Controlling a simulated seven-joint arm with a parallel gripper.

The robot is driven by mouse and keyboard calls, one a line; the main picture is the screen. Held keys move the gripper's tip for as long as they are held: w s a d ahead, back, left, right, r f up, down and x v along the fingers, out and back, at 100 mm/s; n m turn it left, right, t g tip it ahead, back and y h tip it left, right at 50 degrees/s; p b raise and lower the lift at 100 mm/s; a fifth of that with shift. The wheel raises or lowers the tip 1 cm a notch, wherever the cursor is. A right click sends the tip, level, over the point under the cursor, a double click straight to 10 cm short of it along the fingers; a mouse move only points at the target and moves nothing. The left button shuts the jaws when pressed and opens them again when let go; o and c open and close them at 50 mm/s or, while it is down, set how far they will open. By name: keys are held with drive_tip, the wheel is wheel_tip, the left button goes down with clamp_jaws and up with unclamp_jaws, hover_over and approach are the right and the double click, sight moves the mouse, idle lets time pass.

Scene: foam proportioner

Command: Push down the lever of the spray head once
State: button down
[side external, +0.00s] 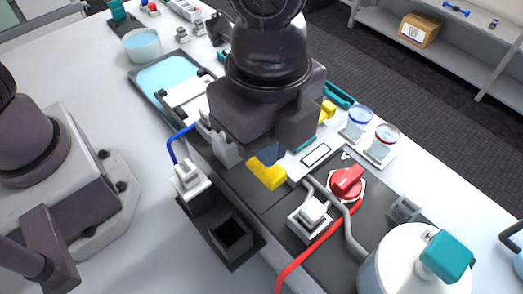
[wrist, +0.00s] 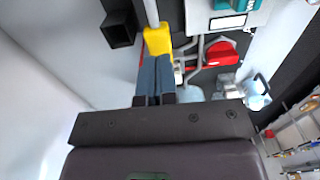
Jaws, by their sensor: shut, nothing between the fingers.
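A yellow part (side external: 267,175), which looks like the lever of the spray head, sits on the dark bench panel below my gripper. It also shows in the wrist view (wrist: 157,41), just beyond the fingertips. My gripper (side external: 268,153) is shut and empty, with its blue-grey fingers pointing down at the yellow part. In the wrist view the fingers (wrist: 155,60) lie side by side and overlap its near edge. I cannot tell whether they touch it. My wrist hides the rest of the spray head in the side view.
A red knob (side external: 347,182), a white fitting (side external: 310,214) and a red hose (side external: 318,245) are to the right. A white canister (side external: 405,265) with a teal top (side external: 447,256) stands at lower right. A black square holder (side external: 231,236) is at front left. Two beakers (side external: 359,119) stand behind.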

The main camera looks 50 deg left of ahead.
drive_tip(key=shift+f, duration=1.95)
drive_tip(key=shift+r, duration=4.05)
